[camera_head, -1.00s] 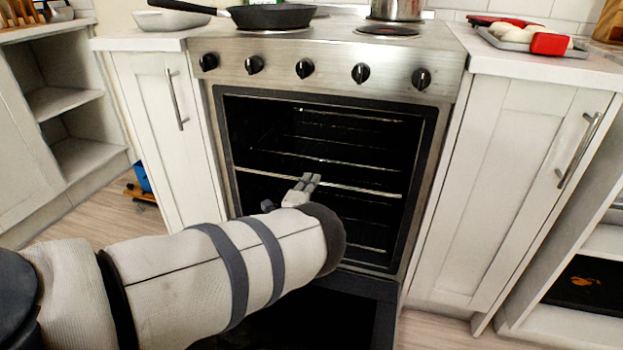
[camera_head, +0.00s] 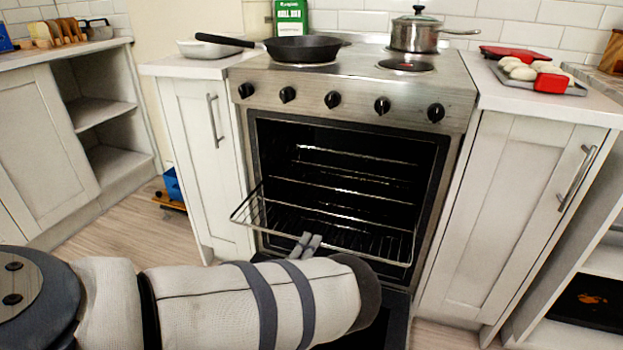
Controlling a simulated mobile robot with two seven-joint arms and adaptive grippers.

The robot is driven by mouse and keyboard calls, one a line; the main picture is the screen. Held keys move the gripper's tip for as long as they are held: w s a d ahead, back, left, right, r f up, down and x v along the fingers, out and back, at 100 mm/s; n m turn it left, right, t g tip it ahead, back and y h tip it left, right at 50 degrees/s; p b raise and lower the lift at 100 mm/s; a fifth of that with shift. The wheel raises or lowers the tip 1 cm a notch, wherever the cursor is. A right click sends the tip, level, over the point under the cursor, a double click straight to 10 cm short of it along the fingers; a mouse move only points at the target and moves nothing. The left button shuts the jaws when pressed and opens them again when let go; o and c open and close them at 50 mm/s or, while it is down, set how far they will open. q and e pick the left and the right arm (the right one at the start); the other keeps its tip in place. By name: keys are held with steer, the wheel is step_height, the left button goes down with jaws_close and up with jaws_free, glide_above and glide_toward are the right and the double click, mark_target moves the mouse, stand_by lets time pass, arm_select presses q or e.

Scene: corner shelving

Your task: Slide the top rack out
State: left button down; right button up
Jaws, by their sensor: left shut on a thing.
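The oven (camera_head: 352,130) stands open, and its dark inside shows. A wire rack (camera_head: 350,237) sticks partway out of the oven mouth, with its front edge toward me. My left gripper (camera_head: 308,241) is shut on the rack's front edge, near the middle. My left forearm covers the area below it and most of the lowered oven door (camera_head: 396,318). Thin wire lines show further up inside the oven; I cannot tell whether they are racks or side guides. My right gripper is not in view.
A black frying pan (camera_head: 303,48) and a steel pot (camera_head: 414,34) stand on the stove top. White cabinets flank the oven, with a handle (camera_head: 215,120) on the left and another (camera_head: 576,178) on the right. Floor (camera_head: 125,232) is free at the left.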

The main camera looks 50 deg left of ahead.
arm_select(q)
steer(key=c, duration=1.7)
jaws_free()
steer(key=v, duration=1.2)
